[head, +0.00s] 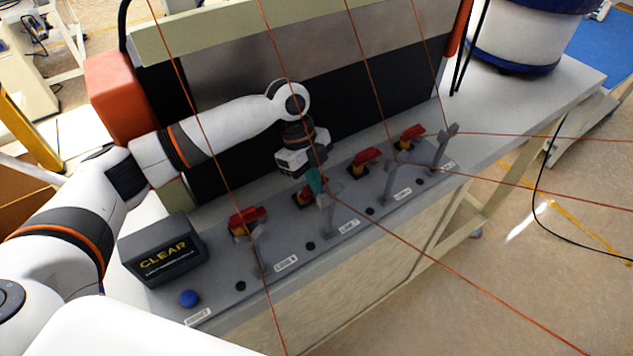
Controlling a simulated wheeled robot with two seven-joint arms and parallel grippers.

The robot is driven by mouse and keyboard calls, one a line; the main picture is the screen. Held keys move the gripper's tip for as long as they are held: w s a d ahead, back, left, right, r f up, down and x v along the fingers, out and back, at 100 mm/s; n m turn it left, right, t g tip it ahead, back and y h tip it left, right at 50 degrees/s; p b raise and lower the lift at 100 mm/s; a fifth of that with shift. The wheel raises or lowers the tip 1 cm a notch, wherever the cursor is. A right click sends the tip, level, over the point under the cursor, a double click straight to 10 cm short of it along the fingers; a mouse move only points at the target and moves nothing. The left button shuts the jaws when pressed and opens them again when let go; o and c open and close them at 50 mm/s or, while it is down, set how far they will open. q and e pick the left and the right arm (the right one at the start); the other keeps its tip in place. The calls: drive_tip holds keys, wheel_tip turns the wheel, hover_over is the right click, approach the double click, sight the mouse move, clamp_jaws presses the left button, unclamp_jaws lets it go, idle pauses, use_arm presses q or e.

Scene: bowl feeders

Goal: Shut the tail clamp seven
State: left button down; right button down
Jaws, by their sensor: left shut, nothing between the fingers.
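Several clamps with red handles stand in a row on the grey panel of the bench. The nearest-left clamp (247,221) and the two farther clamps (365,157) and (411,136) are in plain view. The second clamp from the left (303,199) is partly hidden by my left gripper (316,188). The labels are too small to read surely, so I cannot tell which clamp is seven. My left gripper points down at the second clamp, shut and empty, its teal fingertips close to the red handle. I cannot tell whether they touch. My right gripper is out of view.
Grey upright posts (445,147) stand along the panel's front. A dark box marked CLEAR (162,250) and a blue button (189,298) are at the left end. A dark-faced upright housing (360,90) is behind the clamps. Thin orange lines cross the view.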

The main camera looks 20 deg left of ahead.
use_arm(q)
drive_tip(key=shift+w+a+m+g, duration=0.1)
drive_tip(key=shift+a+m+g, duration=0.3)
drive_tip(key=shift+m, duration=0.6)
drive_tip(key=shift+w+a+r+p, duration=0.1)
drive_tip(key=shift+a+p, duration=0.15)
drive_tip(key=shift+p, duration=0.25)
drive_tip(key=shift+a, duration=0.1)
